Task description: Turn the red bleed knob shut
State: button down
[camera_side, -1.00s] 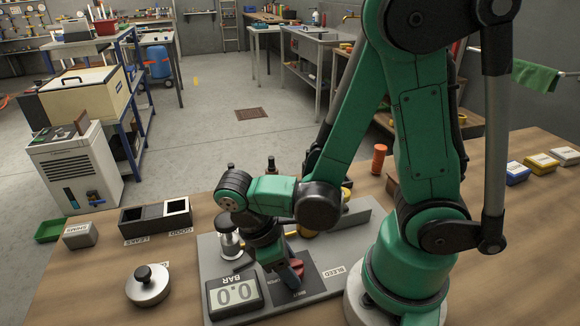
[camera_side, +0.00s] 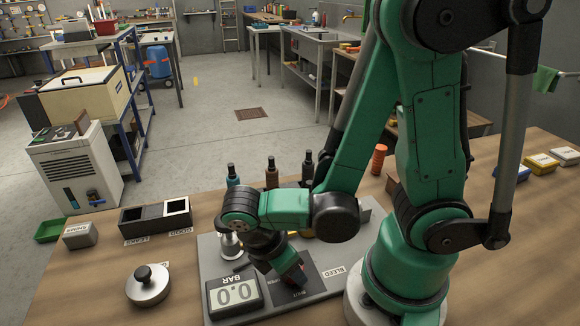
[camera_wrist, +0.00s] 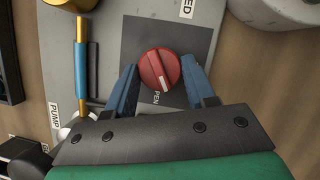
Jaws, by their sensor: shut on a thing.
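The red bleed knob (camera_wrist: 159,69) sits on a dark square plate (camera_wrist: 134,37) in the wrist view. Its white pointer line is directed down and slightly right, near the partly covered OPEN label (camera_wrist: 157,97). My gripper (camera_wrist: 160,72) has its blue fingers on either side of the knob, shut on it. In the side view my gripper (camera_side: 294,280) reaches down over the dark plate by the BLEED label (camera_side: 334,272), and the knob is mostly hidden behind it. The gauge (camera_side: 234,294) beside it reads 0.0 BAR.
The grey base panel (camera_side: 210,255) carries the gauge and plate. A lidded round metal piece (camera_side: 148,290), a two-compartment box (camera_side: 156,215) and a small grey block (camera_side: 80,235) stand to the left. Several bottles (camera_side: 271,172) stand behind my wrist.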

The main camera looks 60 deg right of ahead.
dwell(0.3)
jog(key=shift+c, duration=1.4)
grip_release()
jog(key=shift+r, duration=0.15)
jog(key=shift+v, duration=2.65)
